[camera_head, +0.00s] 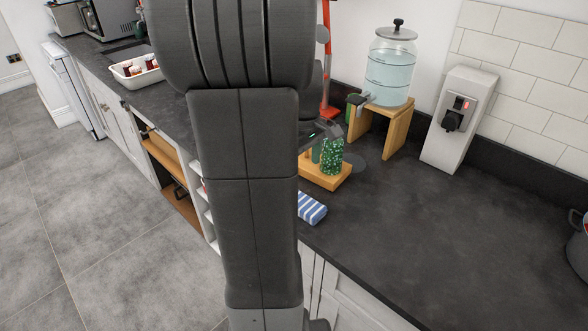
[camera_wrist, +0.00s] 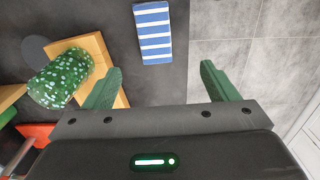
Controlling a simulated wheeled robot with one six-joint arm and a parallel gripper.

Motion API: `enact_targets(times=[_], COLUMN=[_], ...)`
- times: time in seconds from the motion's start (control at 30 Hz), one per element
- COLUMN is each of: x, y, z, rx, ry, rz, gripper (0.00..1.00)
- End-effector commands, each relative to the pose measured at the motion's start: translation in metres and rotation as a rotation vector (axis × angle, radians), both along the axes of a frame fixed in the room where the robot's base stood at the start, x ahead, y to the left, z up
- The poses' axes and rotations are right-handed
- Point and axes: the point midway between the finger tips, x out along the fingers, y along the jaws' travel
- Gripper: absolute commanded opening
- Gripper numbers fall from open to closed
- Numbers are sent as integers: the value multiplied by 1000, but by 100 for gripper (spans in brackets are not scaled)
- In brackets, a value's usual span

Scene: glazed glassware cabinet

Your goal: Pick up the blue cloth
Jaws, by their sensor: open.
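The blue cloth (camera_head: 312,208), folded with blue and white stripes, lies on the dark counter near its front edge, partly hidden behind my arm in the head view. In the wrist view the cloth (camera_wrist: 152,32) lies at the top, beyond the fingertips and roughly in line with the gap between them. My gripper (camera_wrist: 161,67) has its two green fingers spread wide, with nothing between them. It is apart from the cloth.
A green speckled tumbler (camera_head: 332,156) stands at a wooden stand (camera_head: 335,181) beside the cloth, close to one finger. Behind are a glass dispenser (camera_head: 390,68) on a wooden stool and a white machine (camera_head: 458,120).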

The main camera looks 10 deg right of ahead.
Motion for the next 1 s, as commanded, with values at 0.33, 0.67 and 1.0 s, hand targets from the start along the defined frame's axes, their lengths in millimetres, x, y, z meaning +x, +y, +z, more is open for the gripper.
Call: enact_targets(times=[0.33,0.67,1.0], x=[5,5,4], y=[-2,-2,-5], z=[-46,-86,-123], rx=[3,2,2], ry=[13,7,10], rz=[23,22,21], gripper=[80,80,80])
